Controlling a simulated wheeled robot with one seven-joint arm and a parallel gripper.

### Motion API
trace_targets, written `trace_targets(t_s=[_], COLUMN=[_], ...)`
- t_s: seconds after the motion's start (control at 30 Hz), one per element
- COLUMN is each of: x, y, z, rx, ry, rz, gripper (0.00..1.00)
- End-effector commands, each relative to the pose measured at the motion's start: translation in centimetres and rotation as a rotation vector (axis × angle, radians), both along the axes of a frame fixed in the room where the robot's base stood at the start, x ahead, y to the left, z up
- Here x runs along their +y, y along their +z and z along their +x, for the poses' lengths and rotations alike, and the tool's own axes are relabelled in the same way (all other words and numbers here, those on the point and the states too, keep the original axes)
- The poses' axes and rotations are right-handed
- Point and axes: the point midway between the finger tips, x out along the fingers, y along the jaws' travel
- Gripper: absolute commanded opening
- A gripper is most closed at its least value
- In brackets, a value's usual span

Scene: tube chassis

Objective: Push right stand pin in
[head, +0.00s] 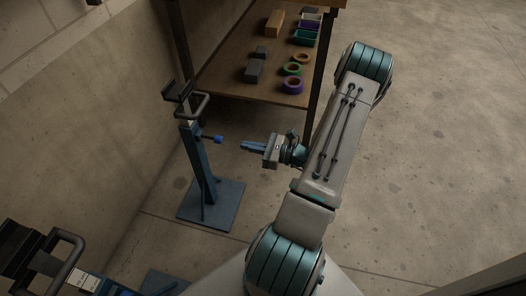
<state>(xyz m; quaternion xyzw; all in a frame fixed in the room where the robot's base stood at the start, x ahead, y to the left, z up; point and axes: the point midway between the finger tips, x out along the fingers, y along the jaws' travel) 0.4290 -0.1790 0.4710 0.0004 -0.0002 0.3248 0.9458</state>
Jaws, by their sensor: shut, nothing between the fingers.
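The right stand (198,165) is a blue upright post on a square blue base plate (222,206), close to the wall. A dark bracket with a looped bar (195,107) tops it. My gripper (243,146) is shut and empty. Its blue fingers point left at the knob, with a small gap between them. How deep the pin sits in the post cannot be told.
A second stand (66,262) shows partly at the lower left. A wooden shelf (235,85) with tape rolls (292,86), boxes (254,71) and bins stands behind. The wall (90,130) is close on the left. The floor to the right is clear.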

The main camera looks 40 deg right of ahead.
Motion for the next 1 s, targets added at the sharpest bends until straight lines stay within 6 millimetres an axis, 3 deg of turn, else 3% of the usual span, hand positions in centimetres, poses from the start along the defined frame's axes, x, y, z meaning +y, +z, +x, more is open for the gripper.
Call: trace_targets(t_s=[0.1,0.33,1.0], x=[1.6,3.4,3.7], y=[-0.3,-0.2,0.1], z=[2.0,4.3,5.8], rx=[-0.001,0.000,-0.001], ry=[0.005,0.002,-0.017], rz=[0.000,-0.001,-0.001], gripper=[0.00,0.00,0.00])
